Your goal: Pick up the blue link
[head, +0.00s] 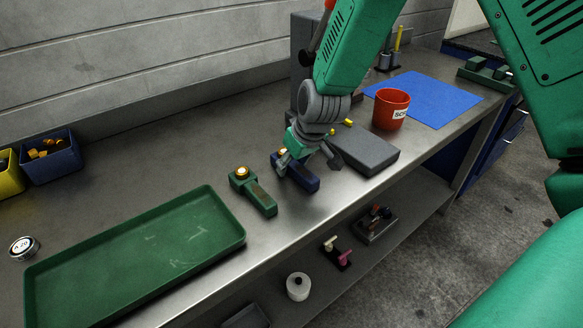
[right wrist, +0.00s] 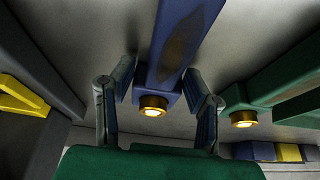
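The blue link (head: 305,181) lies on the metal bench beneath my right gripper, partly hidden by it in the head view. It is a dark blue bar with a brass-coloured round fitting near one end. My right gripper (head: 309,166) points down over it with its fingers spread. In the right wrist view the blue link (right wrist: 181,40) runs between the two open fingers (right wrist: 160,80), with its brass fitting (right wrist: 152,105) towards the palm. A gap shows on at least part of each side; I cannot tell whether either finger touches it. My left gripper is not in view.
A green link (head: 256,195) lies just left of the blue one. A grey block (head: 368,152) is close on the right, with a red cup (head: 388,112) and blue mat (head: 435,98) beyond. A green tray (head: 130,255) fills the front left. Bare bench lies behind.

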